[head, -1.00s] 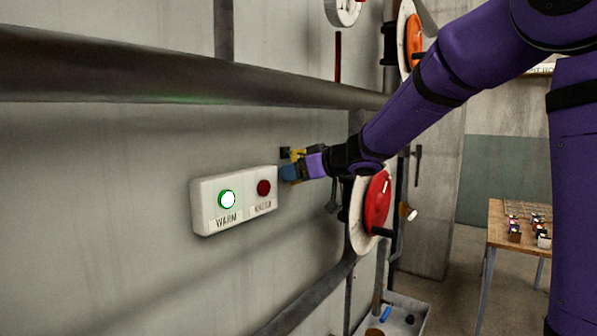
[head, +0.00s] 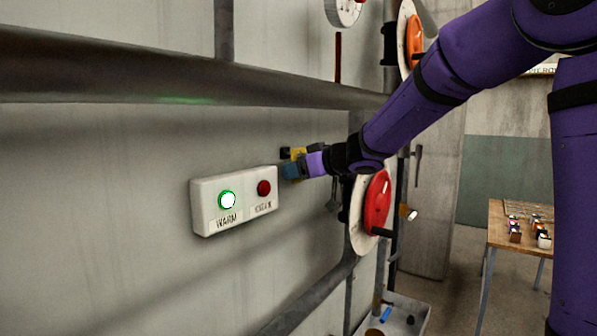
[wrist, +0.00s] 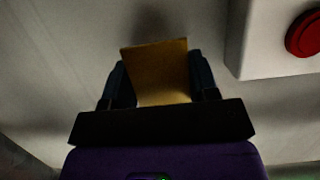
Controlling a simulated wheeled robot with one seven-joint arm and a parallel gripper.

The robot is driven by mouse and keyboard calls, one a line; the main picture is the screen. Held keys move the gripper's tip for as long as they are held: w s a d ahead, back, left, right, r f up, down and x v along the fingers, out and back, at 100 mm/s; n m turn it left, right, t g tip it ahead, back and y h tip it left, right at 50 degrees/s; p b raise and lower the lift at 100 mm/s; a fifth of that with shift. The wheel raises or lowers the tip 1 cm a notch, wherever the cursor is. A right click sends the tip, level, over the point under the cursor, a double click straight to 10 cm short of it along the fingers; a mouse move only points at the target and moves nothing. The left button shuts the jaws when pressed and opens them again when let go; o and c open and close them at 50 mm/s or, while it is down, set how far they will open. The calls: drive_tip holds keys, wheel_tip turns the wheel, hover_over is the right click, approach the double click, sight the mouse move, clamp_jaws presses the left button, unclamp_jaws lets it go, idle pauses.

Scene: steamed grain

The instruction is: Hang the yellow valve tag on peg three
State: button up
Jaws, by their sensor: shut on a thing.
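The yellow tag (wrist: 160,75) stands between the two dark fingers of my gripper (wrist: 157,82) in the wrist view. The fingers are shut on its sides, and its flat face is toward the camera. In the head view, my gripper (head: 293,164) is close to the grey wall, just above and right of the button box. A bit of the yellow tag (head: 299,152) shows there beside a small black square fitting (head: 285,153) on the wall. I cannot tell whether the tag touches that fitting, or which peg it is. The tag's far side is hidden.
A white box (head: 203,217) with a lit green WARM button and a red button (head: 264,188) is close below left. A red handwheel (head: 377,199) is below right of my gripper. A thick pipe (head: 150,70) runs above. A wooden table (head: 497,238) stands at right.

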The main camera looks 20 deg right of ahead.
drive_tip(key=shift+s+d, duration=0.55)
drive_tip(key=shift+s, duration=0.2)
drive_tip(key=shift+s+d, duration=0.55)
drive_tip(key=shift+s, duration=0.2)
idle(0.7)
drive_tip(key=shift+s+d, duration=0.85)
drive_tip(key=shift+s, duration=0.35)
drive_tip(key=shift+s+d, duration=0.85)
drive_tip(key=shift+s, duration=0.3)
